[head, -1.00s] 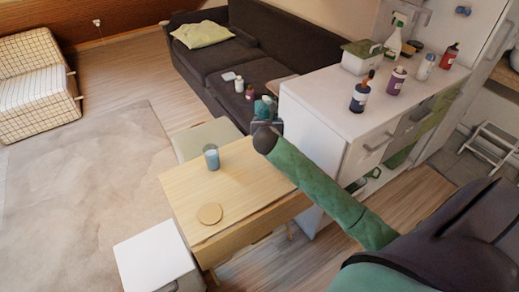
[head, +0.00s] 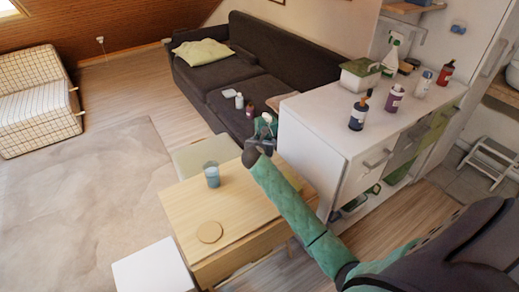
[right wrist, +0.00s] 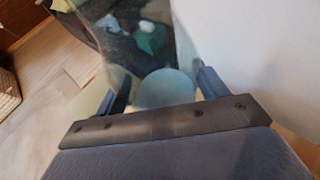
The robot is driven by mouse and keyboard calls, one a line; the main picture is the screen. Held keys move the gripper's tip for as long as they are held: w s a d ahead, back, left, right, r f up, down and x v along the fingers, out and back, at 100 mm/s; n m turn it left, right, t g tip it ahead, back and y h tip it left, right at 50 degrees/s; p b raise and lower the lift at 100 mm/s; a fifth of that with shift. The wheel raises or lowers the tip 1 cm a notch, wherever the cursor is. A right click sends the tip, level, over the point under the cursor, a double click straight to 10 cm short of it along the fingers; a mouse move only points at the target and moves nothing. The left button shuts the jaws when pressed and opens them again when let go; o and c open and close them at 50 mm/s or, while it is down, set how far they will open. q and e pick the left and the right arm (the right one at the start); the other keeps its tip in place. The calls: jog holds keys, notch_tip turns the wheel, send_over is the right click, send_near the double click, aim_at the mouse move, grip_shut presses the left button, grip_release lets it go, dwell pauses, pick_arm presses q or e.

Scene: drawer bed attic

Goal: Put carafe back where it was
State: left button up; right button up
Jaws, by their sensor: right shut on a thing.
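My right gripper (head: 264,138) is at the end of the green arm, seen over the gap between the wooden table and the white cabinet. In the right wrist view my right gripper (right wrist: 160,90) is shut on a clear glass vessel, the carafe (right wrist: 160,45), which fills the space between the fingers. A pale round area shows through its glass. In the head view the carafe is small and mostly hidden by the gripper. My left gripper is not in view.
The wooden table (head: 245,205) holds a blue glass (head: 212,174) and a round coaster (head: 209,232). The white cabinet (head: 318,125) carries several bottles and a green-lidded box (head: 360,75). A dark sofa (head: 235,75) stands behind. The table's middle is clear.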

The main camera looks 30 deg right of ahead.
jog(key=shift+w+a+f, duration=0.25)
jog(key=shift+w+f, duration=0.05)
jog(key=shift+w, duration=0.15)
jog(key=shift+w+a+f, duration=0.2)
jog(key=shift+w+f, duration=0.05)
jog(key=shift+w, duration=0.15)
jog(key=shift+f, duration=0.25)
notch_tip(320, 180, down, 3)
jog(key=shift+f+p, duration=0.2)
jog(key=shift+p, duration=0.25)
jog(key=shift+f, duration=0.1)
jog(key=o, duration=1.2)
jog(key=shift+c, duration=0.2)
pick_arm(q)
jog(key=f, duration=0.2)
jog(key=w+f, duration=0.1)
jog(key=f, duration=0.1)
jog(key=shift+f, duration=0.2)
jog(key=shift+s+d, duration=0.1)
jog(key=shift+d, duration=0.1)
